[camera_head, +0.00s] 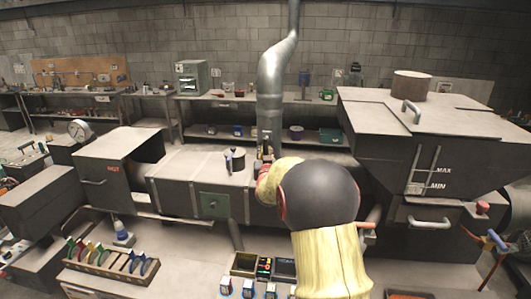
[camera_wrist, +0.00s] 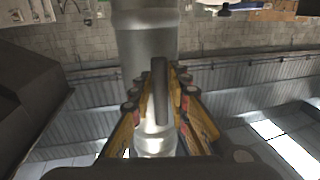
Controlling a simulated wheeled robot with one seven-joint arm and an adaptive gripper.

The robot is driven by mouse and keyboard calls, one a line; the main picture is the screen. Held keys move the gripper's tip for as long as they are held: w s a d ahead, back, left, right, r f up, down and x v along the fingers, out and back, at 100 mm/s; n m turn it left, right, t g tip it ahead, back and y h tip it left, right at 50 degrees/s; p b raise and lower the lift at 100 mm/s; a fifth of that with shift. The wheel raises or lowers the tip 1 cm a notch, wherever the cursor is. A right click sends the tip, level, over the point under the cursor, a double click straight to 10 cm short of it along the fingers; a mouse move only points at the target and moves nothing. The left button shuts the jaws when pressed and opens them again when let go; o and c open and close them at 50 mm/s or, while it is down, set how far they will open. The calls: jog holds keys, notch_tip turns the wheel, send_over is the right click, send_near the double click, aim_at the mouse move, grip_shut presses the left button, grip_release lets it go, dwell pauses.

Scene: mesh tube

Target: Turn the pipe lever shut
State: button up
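The grey metal pipe (camera_head: 272,85) rises from the long grey bench unit at the centre of the head view. It also stands upright behind my gripper in the wrist view (camera_wrist: 147,45). The pipe lever (camera_wrist: 160,88) is a narrow grey bar in front of the pipe, pointing up in the wrist view. My gripper (camera_wrist: 160,95) has its yellow fingers on both sides of the lever, close against it with almost no gap.
A big grey hopper (camera_head: 430,130) is at the right. A tool rack (camera_head: 110,262) and small boxes lie in front. Shelves (camera_head: 225,117) line the back wall.

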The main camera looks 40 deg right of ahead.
grip_shut()
dwell(0.4)
jog(key=shift+s+d+n, duration=0.1)
jog(key=shift+n, duration=0.2)
jog(key=n, duration=0.2)
jog(key=s+d+r+n+g+p, duration=0.1)
jog(key=n, duration=0.1)
jog(key=s+n, duration=0.1)
jog(key=n, duration=0.1)
jog(key=shift+d+r+n+g, duration=0.25)
jog(key=shift+d+n+g, duration=0.05)
jog(key=shift+d, duration=0.1)
jog(key=r+n+p, duration=0.1)
jog(key=n+p, duration=0.1)
jog(key=p, duration=0.3)
jog(key=s+r+n+g+p, duration=0.1)
jog(key=n+p, duration=0.2)
jog(key=p, duration=0.2)
jog(key=d+r+n+g+h+p, duration=0.1)
jog(key=n+p, duration=0.2)
jog(key=p, duration=0.2)
jog(key=shift+s+r, duration=0.15)
jog(key=shift+r, duration=0.1)
jog(key=shift+n, duration=0.3)
